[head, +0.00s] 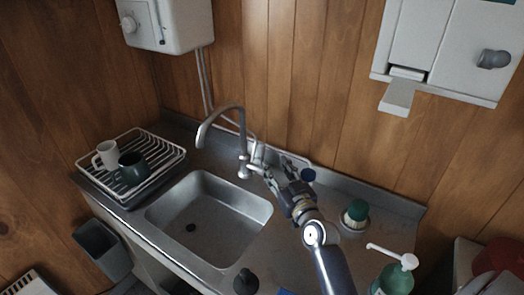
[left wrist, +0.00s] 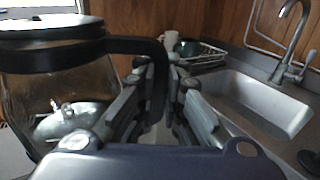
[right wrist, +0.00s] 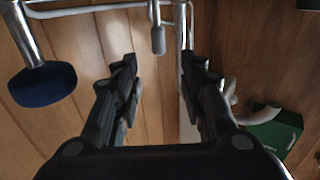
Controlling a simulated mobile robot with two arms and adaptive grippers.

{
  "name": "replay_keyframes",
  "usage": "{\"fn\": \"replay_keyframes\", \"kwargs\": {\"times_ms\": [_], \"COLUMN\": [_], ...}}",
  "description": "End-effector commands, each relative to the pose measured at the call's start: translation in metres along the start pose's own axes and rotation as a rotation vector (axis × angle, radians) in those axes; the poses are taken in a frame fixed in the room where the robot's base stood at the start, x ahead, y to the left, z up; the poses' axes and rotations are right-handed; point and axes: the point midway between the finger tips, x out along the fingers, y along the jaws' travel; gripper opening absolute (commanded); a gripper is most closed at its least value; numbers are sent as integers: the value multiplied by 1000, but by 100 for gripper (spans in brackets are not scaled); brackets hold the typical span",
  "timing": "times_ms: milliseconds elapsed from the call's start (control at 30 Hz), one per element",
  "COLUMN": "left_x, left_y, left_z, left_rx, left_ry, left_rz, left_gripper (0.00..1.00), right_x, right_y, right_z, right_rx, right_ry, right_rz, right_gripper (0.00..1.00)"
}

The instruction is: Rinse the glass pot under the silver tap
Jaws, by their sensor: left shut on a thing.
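The silver tap (head: 241,140) stands behind the steel sink (head: 262,212), its curved spout reaching over the basin. The tap also shows at the right of the left wrist view (left wrist: 296,35). The glass pot (left wrist: 65,95), with a black band and black handle, fills the left of that view. My left gripper (left wrist: 160,85) is shut on its handle. The pot and left gripper are outside the head view. My right gripper (head: 260,165) is beside the tap's base. In the right wrist view my right gripper (right wrist: 160,75) has its fingers apart, with nothing clearly between them.
A dish rack (head: 172,165) with a white mug (head: 106,154) and a dark mug (head: 132,168) is left of the sink. A green-topped brush (head: 356,212) and a green pump bottle (head: 394,278) are at right. The basin looks empty.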

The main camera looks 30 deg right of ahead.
Motion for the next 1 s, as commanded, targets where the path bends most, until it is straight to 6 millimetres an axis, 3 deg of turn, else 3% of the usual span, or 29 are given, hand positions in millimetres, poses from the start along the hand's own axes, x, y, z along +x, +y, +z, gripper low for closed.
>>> {"fn": "replay_keyframes", "kwargs": {"times_ms": [233,700,1000], "left_x": [0,0,0], "left_y": [0,0,0], "left_z": [1,10,10], "left_rx": [2,1,1], "left_ry": [-3,-3,-3], "left_rz": [-1,-1,-1], "left_gripper": [0,0,0], "right_x": [14,88,116], "right_y": [0,0,0], "right_z": [2,2,3], "right_rx": [0,-1,0], "right_ry": [1,0,0], "right_rz": [0,0,-1], "right_gripper": [38,38,38]}}
